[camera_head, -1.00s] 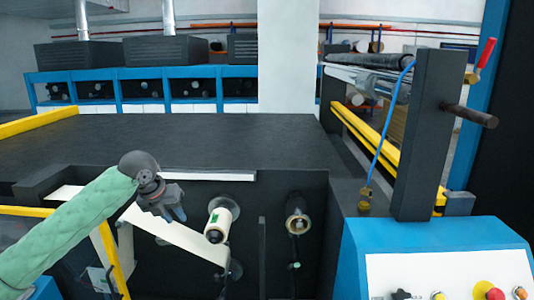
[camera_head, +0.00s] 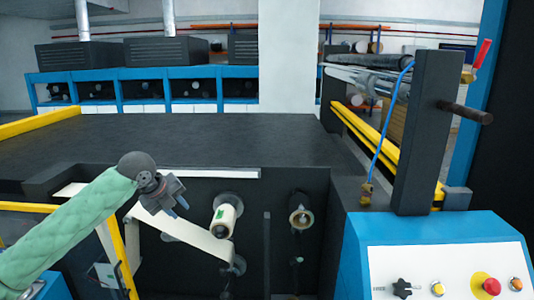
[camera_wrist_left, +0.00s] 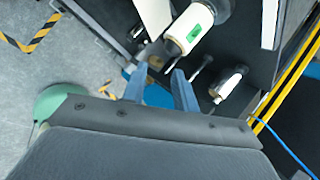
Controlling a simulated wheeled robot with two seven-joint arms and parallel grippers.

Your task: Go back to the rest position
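My left gripper (camera_head: 180,204) comes in from the left on its green-sleeved arm, in front of the dark machine face. It hangs left of the white laminating roll (camera_head: 225,214) and apart from it. In the left wrist view its two fingers (camera_wrist_left: 159,88) stand apart with nothing between them. The white roll with a green label also shows there (camera_wrist_left: 190,28), beyond the fingers. My right gripper is not in view.
A white film strip (camera_head: 180,236) runs below the roll. A blue control panel (camera_head: 440,240) with knobs and a red button stands at the right. A yellow rail (camera_head: 125,262) is at the lower left. The dark machine top (camera_head: 190,138) is clear.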

